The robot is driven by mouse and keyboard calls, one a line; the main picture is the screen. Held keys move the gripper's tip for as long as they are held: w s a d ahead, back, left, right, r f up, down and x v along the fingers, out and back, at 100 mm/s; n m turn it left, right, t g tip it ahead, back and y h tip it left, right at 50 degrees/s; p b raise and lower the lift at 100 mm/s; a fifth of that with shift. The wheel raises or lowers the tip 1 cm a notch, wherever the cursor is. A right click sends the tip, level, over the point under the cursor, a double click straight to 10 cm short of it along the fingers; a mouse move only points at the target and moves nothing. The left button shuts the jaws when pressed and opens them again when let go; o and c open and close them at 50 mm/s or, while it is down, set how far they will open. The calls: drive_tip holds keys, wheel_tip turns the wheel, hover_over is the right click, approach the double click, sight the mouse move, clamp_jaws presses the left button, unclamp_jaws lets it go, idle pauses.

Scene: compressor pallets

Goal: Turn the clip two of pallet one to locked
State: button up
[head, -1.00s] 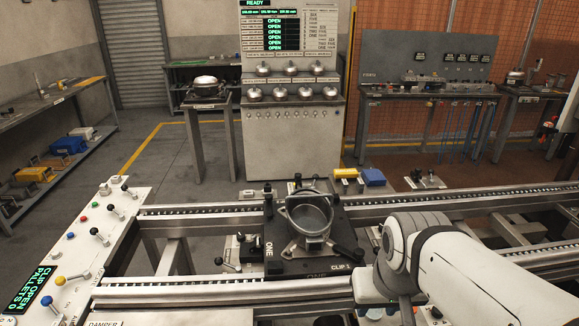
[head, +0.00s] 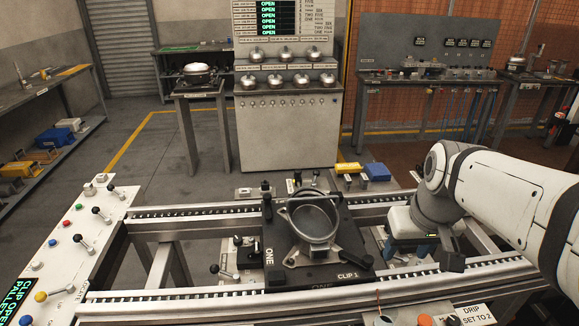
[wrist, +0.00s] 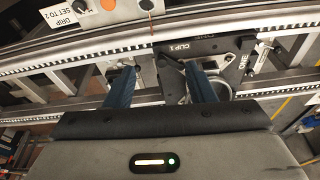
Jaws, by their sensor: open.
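Pallet one (head: 262,231) is a dark plate marked ONE and CLIP 1, lying across the rail conveyor in the head view. It bears a round grey metal housing (head: 314,222). A black-ended lever (head: 357,256) sits at its right front corner beside the CLIP 1 label, and a dark upright clip part (head: 267,206) stands at its left back. I can read no clip two label, so I cannot tell which part is clip two. My gripper (head: 411,250) has blue fingers, apart and empty, to the right of the pallet. The wrist view shows the fingers (wrist: 160,88) with the pallet's CLIP 1 corner (wrist: 180,47) beyond.
A control panel (head: 92,232) with levers and buttons stands at the left. Yellow (head: 349,168) and blue (head: 377,172) blocks lie behind the back rail. The front rail (head: 200,296) runs below the pallet. A DRIP sign (head: 476,314) stands at the front right.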

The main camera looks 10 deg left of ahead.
drive_tip(key=w+a+r+n+y+b, duration=0.15)
drive_tip(key=w+a+n, duration=0.35)
drive_tip(key=w, duration=0.9)
drive_tip(key=n+g+y+b, duration=0.2)
drive_tip(key=n+g, duration=0.1)
drive_tip(key=n, duration=0.7)
hover_over(268, 196)
drive_tip(key=d, duration=0.3)
wheel_tip(268, 196, down, 16)
drive_tip(key=shift+y, duration=0.25)
drive_tip(key=x, duration=0.6)
drive_tip(key=shift+a+f, duration=0.15)
drive_tip(key=shift+f, duration=0.25)
drive_tip(key=shift+f, duration=0.2)
clamp_jaws()
